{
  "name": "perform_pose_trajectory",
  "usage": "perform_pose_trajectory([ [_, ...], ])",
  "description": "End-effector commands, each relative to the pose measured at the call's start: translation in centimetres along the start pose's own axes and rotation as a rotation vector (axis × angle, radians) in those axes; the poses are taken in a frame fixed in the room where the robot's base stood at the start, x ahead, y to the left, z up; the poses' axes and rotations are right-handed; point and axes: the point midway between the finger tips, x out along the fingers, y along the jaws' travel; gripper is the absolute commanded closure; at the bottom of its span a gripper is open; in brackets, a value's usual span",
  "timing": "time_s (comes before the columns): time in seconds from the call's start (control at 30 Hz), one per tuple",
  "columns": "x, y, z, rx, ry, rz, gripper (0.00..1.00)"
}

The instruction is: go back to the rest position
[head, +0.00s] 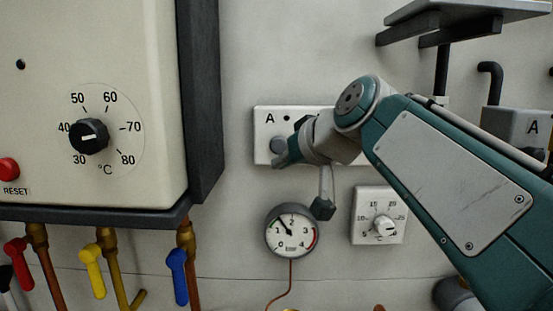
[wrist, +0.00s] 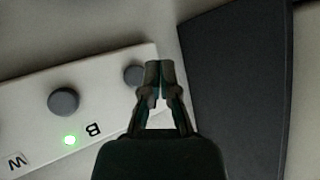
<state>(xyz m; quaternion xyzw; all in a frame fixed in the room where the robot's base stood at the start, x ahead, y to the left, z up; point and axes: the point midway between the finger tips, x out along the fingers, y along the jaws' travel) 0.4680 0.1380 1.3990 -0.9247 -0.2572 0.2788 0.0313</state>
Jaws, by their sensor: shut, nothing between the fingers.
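My gripper (head: 281,160) is at the wall in front of the white button panel (head: 262,115), by its left part marked A. In the wrist view its two fingers (wrist: 160,68) are together with nothing between them. A grey round button (wrist: 134,75) lies just left of the fingertips; I cannot tell whether they touch it. Another grey button (wrist: 63,101) sits further left, with a lit green lamp (wrist: 70,140) and an upside-down B close by. My arm hides most of the panel in the head view.
A boiler (head: 120,180) with a dial (head: 88,136) stands close on the left. Below are a gauge (head: 291,231) and a thermostat (head: 380,215). A shelf (head: 465,15) juts out at upper right. Coloured valve levers (head: 93,272) hang under the boiler.

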Motion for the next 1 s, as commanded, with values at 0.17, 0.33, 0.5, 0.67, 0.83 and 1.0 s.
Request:
perform_pose_trajectory([
  [0.17, -1.6, 2.2, 7.4, 0.056, -0.111, 0.106, 1.0],
  [0.33, -3.5, 4.4, 16.5, 0.115, -0.232, 0.228, 1.0],
  [0.5, -5.3, 6.2, 26.1, 0.166, -0.35, 0.349, 1.0],
  [0.67, -6.8, 7.4, 33.8, 0.199, -0.439, 0.441, 1.0],
  [0.83, -7.4, 7.8, 37.4, 0.214, -0.48, 0.484, 1.0],
  [1.0, -7.4, 7.9, 37.6, 0.215, -0.485, 0.487, 1.0],
])
